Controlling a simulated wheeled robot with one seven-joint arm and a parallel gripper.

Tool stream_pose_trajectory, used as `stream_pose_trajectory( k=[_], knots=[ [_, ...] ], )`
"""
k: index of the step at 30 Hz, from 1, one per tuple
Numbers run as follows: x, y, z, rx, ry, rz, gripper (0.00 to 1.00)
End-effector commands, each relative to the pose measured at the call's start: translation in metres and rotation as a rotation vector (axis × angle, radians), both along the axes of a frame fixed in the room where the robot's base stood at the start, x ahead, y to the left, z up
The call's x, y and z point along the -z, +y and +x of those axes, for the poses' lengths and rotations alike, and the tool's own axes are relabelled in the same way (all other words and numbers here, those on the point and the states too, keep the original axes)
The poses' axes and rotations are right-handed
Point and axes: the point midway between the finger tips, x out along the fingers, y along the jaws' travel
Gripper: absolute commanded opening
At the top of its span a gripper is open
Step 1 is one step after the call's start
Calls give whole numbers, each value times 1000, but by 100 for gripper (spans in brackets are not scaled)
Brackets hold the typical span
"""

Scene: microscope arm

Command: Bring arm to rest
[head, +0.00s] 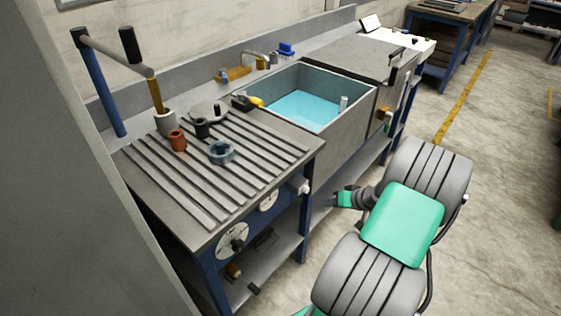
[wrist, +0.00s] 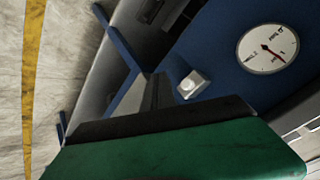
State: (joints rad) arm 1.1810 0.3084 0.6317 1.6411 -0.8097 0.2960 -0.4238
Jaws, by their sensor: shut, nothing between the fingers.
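A swing arm stands at the far left of the bench in the head view. My gripper (head: 345,199) is shut and empty, low in front of the bench, well apart from the swing arm. In the wrist view a green and black part of my gripper fills the foreground; the swing arm is not in that view.
The slotted bench top (head: 215,180) holds a red cup (head: 177,140), a black cylinder (head: 201,127) and a blue-grey ring (head: 221,152). A water-filled sink (head: 337,112) adjoins it. A white knob (wrist: 192,84) and dial (wrist: 267,49) are on the bench front.

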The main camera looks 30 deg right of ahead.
Motion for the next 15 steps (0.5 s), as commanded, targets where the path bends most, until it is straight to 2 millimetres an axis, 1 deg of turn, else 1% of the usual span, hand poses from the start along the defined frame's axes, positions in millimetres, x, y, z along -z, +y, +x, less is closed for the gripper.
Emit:
stream_pose_trajectory(
  k=[2, 3, 5, 6, 8, 9, 10, 11, 12, 14, 15],
  knots=[
    [0, 0, 0, 4, 1, 4, 0],
    [1, 2, -2, 26, 16, 39, 0],
    [13, 11, -18, 55, 107, 117, 0],
    [25, 17, -33, 80, 178, 160, 0],
    [43, 32, -57, 113, 278, 224, 0],
    [53, 43, -74, 137, 346, 265, 0],
    [60, 51, -86, 155, 396, 294, 0],
    [65, 59, -99, 172, 445, 320, 0],
    [69, 68, -116, 197, 510, 351, 0],
    [69, 80, -142, 240, 607, 385, 0],
    [65, 87, -160, 274, 670, 401, 0]
  ],
)
